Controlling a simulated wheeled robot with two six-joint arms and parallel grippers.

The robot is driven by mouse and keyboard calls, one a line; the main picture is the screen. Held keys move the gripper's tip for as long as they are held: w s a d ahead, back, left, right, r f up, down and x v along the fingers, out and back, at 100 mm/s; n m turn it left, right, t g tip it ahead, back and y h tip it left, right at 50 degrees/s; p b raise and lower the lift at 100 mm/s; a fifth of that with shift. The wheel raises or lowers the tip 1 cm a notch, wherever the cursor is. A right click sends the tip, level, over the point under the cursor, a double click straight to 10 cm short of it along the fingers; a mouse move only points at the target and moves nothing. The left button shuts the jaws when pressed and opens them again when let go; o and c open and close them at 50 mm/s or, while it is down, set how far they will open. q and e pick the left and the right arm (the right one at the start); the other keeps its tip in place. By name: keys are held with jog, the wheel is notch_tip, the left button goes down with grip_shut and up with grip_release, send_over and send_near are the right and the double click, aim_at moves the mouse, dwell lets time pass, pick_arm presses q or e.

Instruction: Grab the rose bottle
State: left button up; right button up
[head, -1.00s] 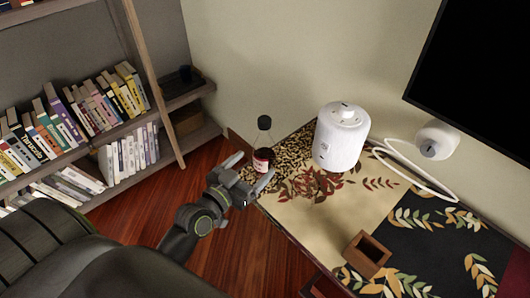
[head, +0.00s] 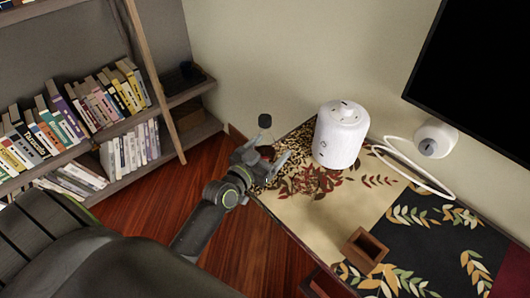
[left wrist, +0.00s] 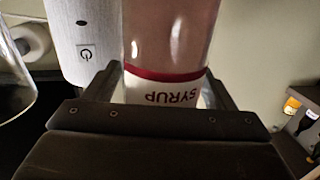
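The rose bottle is a clear bottle with a dark cap (head: 265,120), standing upright at the far left corner of the table. In the left wrist view its pinkish body (left wrist: 168,40) and white label reading SYRUP fill the middle. My left gripper (head: 266,157) is at the bottle, with one finger on each side of it; the gripper hides most of the bottle's lower part in the head view. The fingers also show in the left wrist view (left wrist: 165,85), spread around the bottle and not visibly clamped on it. My right gripper is not in view.
A white cylindrical appliance (head: 341,135) stands close to the right of the bottle. A small brown wooden box (head: 366,249) sits near the table's front edge. A white cable loop (head: 412,172) lies behind. A bookshelf (head: 166,110) stands at the left.

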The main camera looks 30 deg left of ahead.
pick_arm(q)
jog(key=c, duration=1.2)
jog(key=shift+r, duration=0.15)
